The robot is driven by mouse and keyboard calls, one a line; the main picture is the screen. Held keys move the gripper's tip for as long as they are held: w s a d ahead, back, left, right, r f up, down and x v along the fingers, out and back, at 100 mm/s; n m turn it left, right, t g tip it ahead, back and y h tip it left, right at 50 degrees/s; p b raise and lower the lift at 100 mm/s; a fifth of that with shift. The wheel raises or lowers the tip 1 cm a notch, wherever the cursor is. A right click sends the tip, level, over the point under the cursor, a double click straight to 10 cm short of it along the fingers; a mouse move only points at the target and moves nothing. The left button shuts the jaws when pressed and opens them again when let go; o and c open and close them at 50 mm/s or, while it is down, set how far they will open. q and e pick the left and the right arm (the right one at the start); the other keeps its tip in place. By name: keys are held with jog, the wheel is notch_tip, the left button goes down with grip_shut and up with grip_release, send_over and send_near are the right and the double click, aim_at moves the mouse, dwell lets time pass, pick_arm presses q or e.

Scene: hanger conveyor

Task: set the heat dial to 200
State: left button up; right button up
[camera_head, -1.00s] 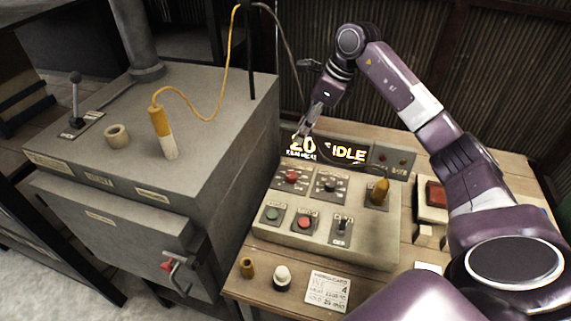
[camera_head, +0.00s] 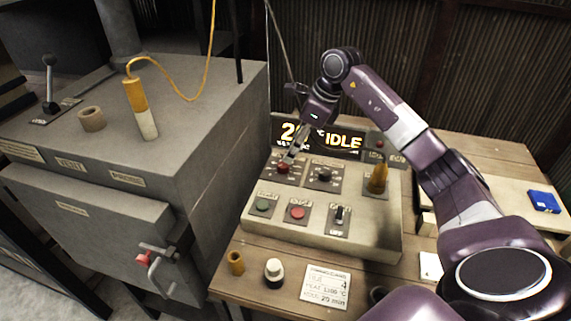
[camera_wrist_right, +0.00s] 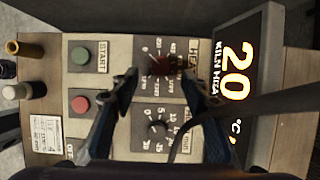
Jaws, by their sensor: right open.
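The heat dial is a red knob (camera_head: 283,168) at the upper left of the control panel (camera_head: 385,235). In the right wrist view the red heat dial (camera_wrist_right: 160,64) sits between and just beyond my fingertips, on a plate marked HEAT with numbers around it; its exact setting is too blurred to read. My right gripper (camera_head: 291,157) is open above the heat dial, and its two fingers also show in the right wrist view (camera_wrist_right: 128,88). The display (camera_head: 330,137) reads IDLE, and a large 20 shows in the right wrist view. My left gripper is out of view.
A black dial (camera_head: 324,175) sits beside the heat dial. Below are a green button (camera_head: 262,205), a red button (camera_head: 297,212) and a switch (camera_head: 340,215). A grey kiln (camera_head: 210,120) stands close on the left. A dark cable crosses the right wrist view.

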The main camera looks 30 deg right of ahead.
aim_at(284, 164)
jog(key=p+x, duration=0.1)
jog(key=x, duration=0.5)
jog(key=shift+c, duration=0.4)
jog(key=c, duration=1.1)
